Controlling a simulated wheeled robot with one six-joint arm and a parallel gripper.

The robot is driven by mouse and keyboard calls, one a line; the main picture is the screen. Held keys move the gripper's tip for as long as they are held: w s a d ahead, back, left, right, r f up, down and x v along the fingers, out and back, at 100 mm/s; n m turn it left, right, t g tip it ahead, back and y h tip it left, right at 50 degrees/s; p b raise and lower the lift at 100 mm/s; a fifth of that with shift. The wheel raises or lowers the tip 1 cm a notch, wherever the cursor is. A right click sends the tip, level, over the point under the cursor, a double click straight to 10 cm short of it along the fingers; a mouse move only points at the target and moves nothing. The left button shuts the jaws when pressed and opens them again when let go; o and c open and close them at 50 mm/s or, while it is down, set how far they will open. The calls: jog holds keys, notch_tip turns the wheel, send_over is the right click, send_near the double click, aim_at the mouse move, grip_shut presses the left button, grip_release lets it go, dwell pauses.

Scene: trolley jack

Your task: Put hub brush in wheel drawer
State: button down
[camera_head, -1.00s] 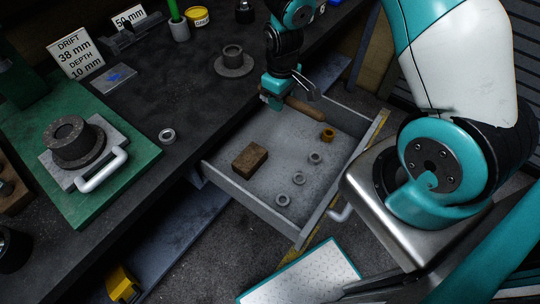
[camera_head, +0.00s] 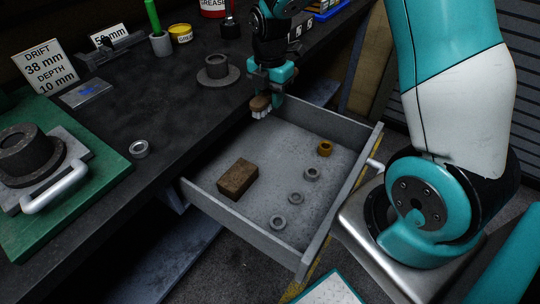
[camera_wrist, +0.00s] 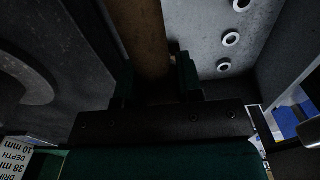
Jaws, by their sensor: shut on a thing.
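The hub brush (camera_head: 260,103) has a brown wooden body and pale bristles. My gripper (camera_head: 268,88) is shut on it. In the wrist view, a brown wooden handle (camera_wrist: 142,35) runs up from between the fingers of my gripper (camera_wrist: 155,80). In the head view, the bristle end appears at the far left corner of the drawer, beside the bench edge; its height above them is hard to tell. The wheel drawer (camera_head: 231,223) is pulled open below the bench. It holds a brown block (camera_head: 237,179), a brass ring (camera_head: 325,148) and several grey rings (camera_head: 311,174).
On the dark bench (camera_head: 160,110) stand a flanged hub (camera_head: 217,70), a loose ring (camera_head: 139,149), a yellow tin (camera_head: 180,33) and a green mat (camera_head: 110,170) with a handled fixture. Much of the drawer floor is clear.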

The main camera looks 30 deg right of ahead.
aim_at(270, 150)
notch_tip(270, 150, down, 17)
jog(key=shift+r, duration=0.1)
dwell(0.3)
jog(key=shift+f, duration=0.2)
jog(key=c, duration=0.8)
grip_release()
jog(key=shift+r, duration=0.1)
